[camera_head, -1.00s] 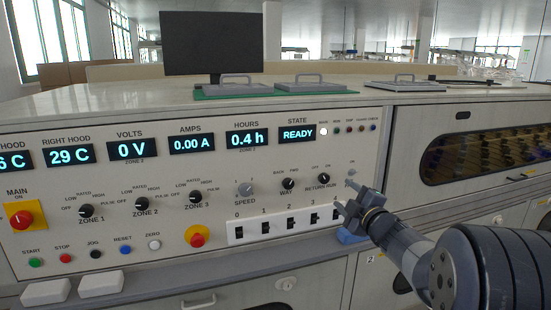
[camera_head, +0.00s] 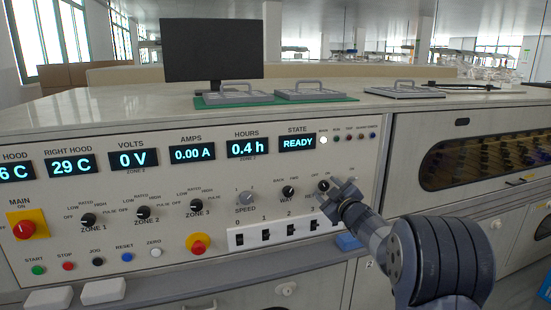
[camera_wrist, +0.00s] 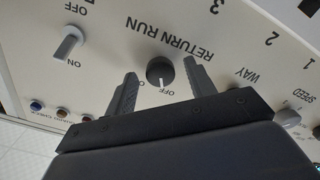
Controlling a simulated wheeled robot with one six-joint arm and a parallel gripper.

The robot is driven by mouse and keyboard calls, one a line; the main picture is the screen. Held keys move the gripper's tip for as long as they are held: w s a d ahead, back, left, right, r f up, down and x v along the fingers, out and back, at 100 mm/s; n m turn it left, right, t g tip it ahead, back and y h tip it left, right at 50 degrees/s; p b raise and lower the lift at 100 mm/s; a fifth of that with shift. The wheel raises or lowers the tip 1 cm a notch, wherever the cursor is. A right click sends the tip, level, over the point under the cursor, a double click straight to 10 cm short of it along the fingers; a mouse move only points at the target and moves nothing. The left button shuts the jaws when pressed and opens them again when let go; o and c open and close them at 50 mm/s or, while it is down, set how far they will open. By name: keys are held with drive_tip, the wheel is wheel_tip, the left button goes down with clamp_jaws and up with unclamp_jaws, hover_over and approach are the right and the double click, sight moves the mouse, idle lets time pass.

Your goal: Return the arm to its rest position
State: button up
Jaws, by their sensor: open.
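My gripper (camera_head: 338,190) is in front of the control panel at the RETURN RUN knob, with my arm reaching in from the lower right. In the wrist view my gripper (camera_wrist: 158,88) is open, its two fingers on either side of the black RETURN RUN knob (camera_wrist: 160,71). The knob's white mark points toward OFF. I cannot tell whether the fingers touch the knob. In the head view the knob (camera_head: 324,185) shows just beyond the fingertips.
A grey ON/OFF switch (camera_wrist: 68,42) is close beside the gripper. The WAY knob (camera_head: 288,191) and SPEED knob (camera_head: 245,198) are to the left. The numbered switch strip (camera_head: 280,233) is below. The STATE display (camera_head: 297,143) reads READY. Lidded trays (camera_head: 316,91) sit on top.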

drive_tip(key=m+p, duration=0.4)
drive_tip(key=m, duration=0.3)
drive_tip(key=shift+r, duration=0.15)
drive_tip(key=v, duration=0.7)
